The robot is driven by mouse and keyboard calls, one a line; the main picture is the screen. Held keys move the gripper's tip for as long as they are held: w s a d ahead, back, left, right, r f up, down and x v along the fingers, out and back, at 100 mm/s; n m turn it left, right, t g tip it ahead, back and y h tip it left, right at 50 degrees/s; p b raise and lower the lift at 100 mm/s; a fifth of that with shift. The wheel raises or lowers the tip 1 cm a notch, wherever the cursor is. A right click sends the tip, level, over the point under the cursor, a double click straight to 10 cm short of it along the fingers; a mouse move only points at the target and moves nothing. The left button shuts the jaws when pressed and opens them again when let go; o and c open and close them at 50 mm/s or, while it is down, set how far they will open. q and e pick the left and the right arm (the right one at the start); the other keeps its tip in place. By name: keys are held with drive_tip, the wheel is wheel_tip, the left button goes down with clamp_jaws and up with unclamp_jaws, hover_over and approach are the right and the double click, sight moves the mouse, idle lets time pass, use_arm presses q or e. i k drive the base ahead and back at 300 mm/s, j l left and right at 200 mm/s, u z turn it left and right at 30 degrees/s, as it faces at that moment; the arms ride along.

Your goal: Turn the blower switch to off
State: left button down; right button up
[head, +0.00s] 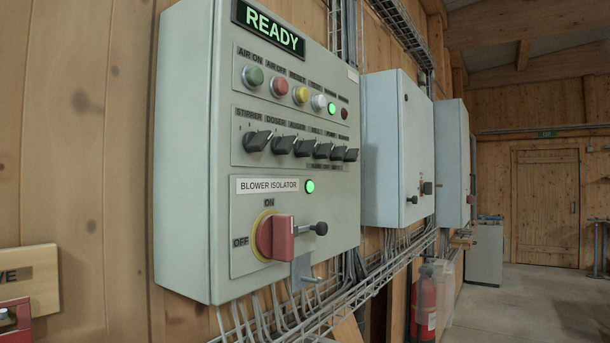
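A grey control cabinet (185,150) hangs on the wooden wall. On its lower front is a plate labelled BLOWER ISOLATOR (267,185) with a lit green lamp (309,186) beside it. Below is a red rotary handle (276,238) on a yellow ring, with ON marked above and OFF at the left. A rod with a black knob (320,228) shows to its right; I cannot tell whether it joins the handle. The handle's exact setting is hard to tell. Above is a row of black selector switches (257,140); the right-hand labels are too small to read surely. Neither gripper is in view.
A READY display (268,29) and several buttons (253,76) sit above the switches. A metal bracket (302,270) projects below the handle. Cable trays (330,310) run beneath. More cabinets (398,150) stand beyond. A fire extinguisher (424,305) stands low; floor (530,305) is clear at right.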

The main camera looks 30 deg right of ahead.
sight(352, 154)
drive_tip(key=z, duration=1.05)
